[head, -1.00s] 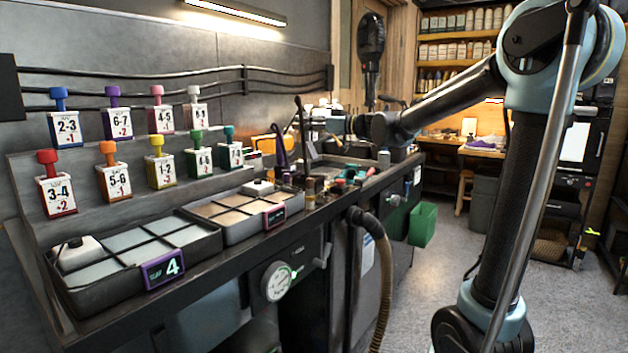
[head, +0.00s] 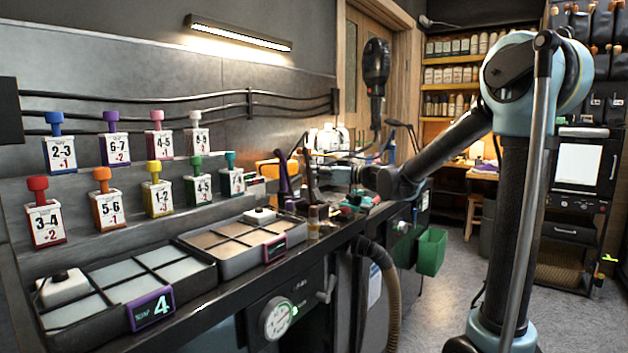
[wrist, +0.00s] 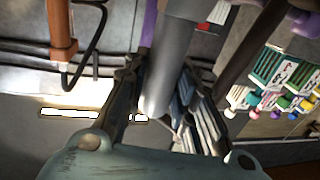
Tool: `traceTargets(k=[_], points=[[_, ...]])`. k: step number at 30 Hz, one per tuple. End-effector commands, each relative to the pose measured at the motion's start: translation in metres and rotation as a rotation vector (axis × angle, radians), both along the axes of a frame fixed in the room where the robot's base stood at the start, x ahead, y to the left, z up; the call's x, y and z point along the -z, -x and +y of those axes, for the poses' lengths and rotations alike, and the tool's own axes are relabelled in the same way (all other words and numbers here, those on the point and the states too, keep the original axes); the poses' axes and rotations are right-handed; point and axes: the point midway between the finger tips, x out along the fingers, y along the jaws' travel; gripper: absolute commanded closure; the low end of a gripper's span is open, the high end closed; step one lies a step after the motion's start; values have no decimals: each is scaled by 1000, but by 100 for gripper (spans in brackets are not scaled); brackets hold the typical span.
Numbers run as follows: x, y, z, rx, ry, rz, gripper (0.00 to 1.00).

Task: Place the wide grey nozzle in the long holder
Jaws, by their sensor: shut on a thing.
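My gripper (wrist: 155,100) is shut on a smooth grey cylinder, which looks like the wide grey nozzle (wrist: 173,55). In the wrist view the nozzle runs up between my dark fingers and out past them; its far end is out of frame. In the head view my arm reaches over the far part of the bench, and my gripper and the nozzle are too small and cluttered there to make out. I cannot pick out the long holder for certain in either view.
Soap boxes with coloured knobs stand on a ledge, such as the blue one (head: 60,150). Two divided trays, the nearer one (head: 190,313) with a purple label, line the bench. A purple upright tool (head: 283,172) and small bottles crowd the bench near my arm. A hose (head: 385,270) hangs in front.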

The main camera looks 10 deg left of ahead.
Motion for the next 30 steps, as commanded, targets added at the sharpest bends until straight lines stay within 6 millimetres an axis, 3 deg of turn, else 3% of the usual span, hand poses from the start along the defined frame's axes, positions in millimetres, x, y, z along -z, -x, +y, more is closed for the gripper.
traceTargets(k=[6, 16, 17, 19, 30], points=[[18, -1, -1, 1, 0, 0, 100], [20, -1, -1, 1, 0, 0, 100], [20, -1, -1, 1, 0, 0, 73], [20, -1, -1, 1, 0, 0, 57], [19, -1, -1, 1, 0, 0, 55]])
